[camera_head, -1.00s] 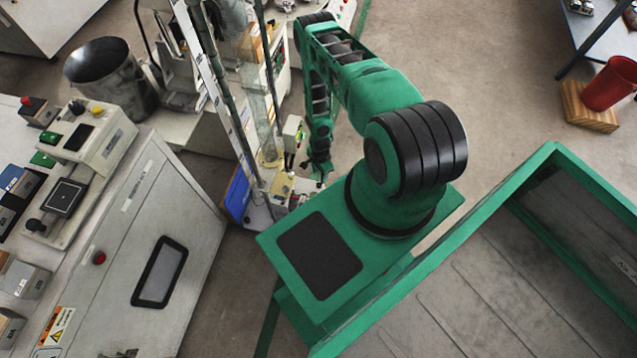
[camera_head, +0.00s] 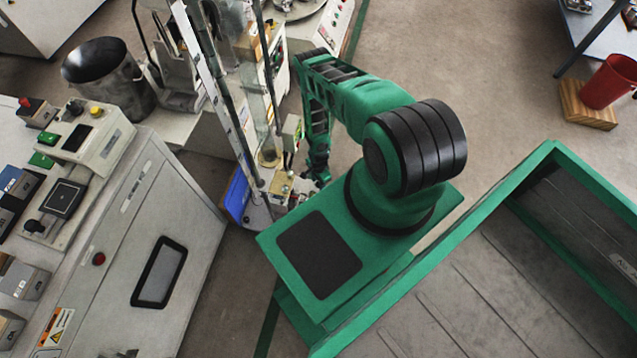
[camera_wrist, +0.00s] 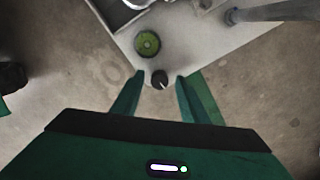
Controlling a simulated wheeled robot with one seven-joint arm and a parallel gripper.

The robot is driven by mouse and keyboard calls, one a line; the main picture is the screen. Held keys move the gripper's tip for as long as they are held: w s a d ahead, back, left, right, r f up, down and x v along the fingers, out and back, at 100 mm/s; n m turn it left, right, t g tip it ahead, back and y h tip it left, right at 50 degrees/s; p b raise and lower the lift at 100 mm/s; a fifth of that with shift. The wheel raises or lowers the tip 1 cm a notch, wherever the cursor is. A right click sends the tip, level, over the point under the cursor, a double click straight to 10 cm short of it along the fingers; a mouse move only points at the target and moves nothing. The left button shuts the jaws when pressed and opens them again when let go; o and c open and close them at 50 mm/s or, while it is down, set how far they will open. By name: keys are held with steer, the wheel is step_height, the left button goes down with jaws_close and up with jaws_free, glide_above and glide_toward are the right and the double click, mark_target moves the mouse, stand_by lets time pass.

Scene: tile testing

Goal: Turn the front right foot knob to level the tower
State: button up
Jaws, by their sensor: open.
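The black foot knob (camera_wrist: 159,78) shows in the wrist view at the corner of the tower's pale base plate (camera_wrist: 205,42). A white mark shows on it. A round green bubble level (camera_wrist: 147,43) is set in the plate just beyond the knob; its bubble is too small to read surely. My gripper (camera_wrist: 157,84) is open, one green finger on each side of the knob; I cannot tell whether either finger touches it. In the head view the tower (camera_head: 262,120) stands left of my arm, and my gripper (camera_head: 318,178) is low beside its base. The knob is not discernible there.
A grey cabinet (camera_head: 150,240) with test devices stands left of the tower. A metal bucket (camera_head: 108,78) is behind it. A red cup (camera_head: 608,82) stands on a wooden block (camera_head: 585,108) at the far right. Bare floor (camera_head: 480,70) lies right of my arm.

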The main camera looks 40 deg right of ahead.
mark_target(318, 183)
jaws_close()
steer(key=shift+n, duration=1.6)
jaws_free()
steer(key=shift+d, duration=0.1)
step_height(318, 183, up, 11)
steer(key=shift+f, duration=0.15)
